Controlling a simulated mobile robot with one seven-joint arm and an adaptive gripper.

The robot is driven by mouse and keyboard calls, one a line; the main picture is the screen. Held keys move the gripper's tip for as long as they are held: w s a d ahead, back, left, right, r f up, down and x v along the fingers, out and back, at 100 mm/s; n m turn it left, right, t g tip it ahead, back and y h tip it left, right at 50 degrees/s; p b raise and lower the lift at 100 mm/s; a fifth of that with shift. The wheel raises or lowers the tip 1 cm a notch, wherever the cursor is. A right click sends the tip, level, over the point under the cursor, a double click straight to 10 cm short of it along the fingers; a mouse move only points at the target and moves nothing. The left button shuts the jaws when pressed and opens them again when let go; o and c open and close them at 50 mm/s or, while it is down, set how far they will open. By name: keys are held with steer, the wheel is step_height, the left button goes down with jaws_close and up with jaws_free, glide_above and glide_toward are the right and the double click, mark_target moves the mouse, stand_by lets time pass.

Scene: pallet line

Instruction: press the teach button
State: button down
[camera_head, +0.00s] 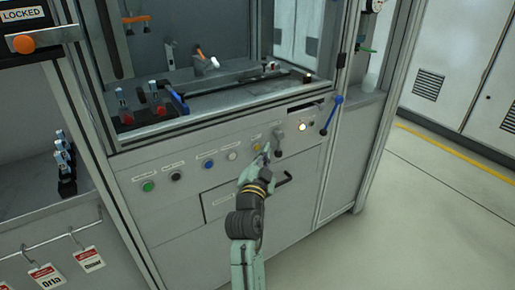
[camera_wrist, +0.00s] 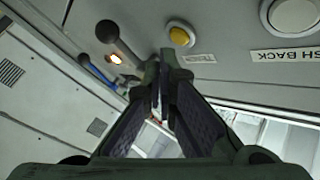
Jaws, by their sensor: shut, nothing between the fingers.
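A row of buttons runs along the grey front panel (camera_head: 140,212). A yellow button (camera_head: 256,147) shows near my gripper, and it also shows in the wrist view (camera_wrist: 181,35). The small label (camera_wrist: 201,58) beside it is too blurred for me to read, so I cannot confirm which button is the teach button. My gripper (camera_head: 266,150) is shut and empty, with its tips close to the yellow button and the grey lever. In the wrist view the fingertips (camera_wrist: 166,62) appear just below the yellow button; I cannot tell whether they touch the panel.
A grey lever (camera_head: 278,138), a lit button (camera_head: 302,127) and a blue lever (camera_head: 332,115) lie right of the yellow button. White (camera_head: 232,156), blue (camera_head: 209,164), black (camera_head: 175,176) and green (camera_head: 148,186) buttons lie left. A dark hooked handle (camera_head: 285,180) sticks out below. Open floor (camera_head: 430,215) lies right.

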stand_by(0.4)
steer(key=shift+w+a+b, duration=0.25)
steer(key=shift+w+b, duration=0.1)
steer(key=shift+b, duration=0.05)
steer(key=shift+w+a+b, duration=0.25)
steer(key=shift+w+b, duration=0.05)
steer(key=shift+b, duration=0.05)
stand_by(0.6)
stand_by(0.3)
steer(key=shift+s+d, duration=0.5)
steer(key=shift+s, duration=0.15)
steer(key=shift+s, duration=0.1)
steer(key=s+d, duration=0.1)
steer(key=s, duration=0.1)
steer(key=s+d+p, duration=0.1)
steer(key=s+d, duration=0.1)
steer(key=shift+f, duration=0.1)
stand_by(0.6)
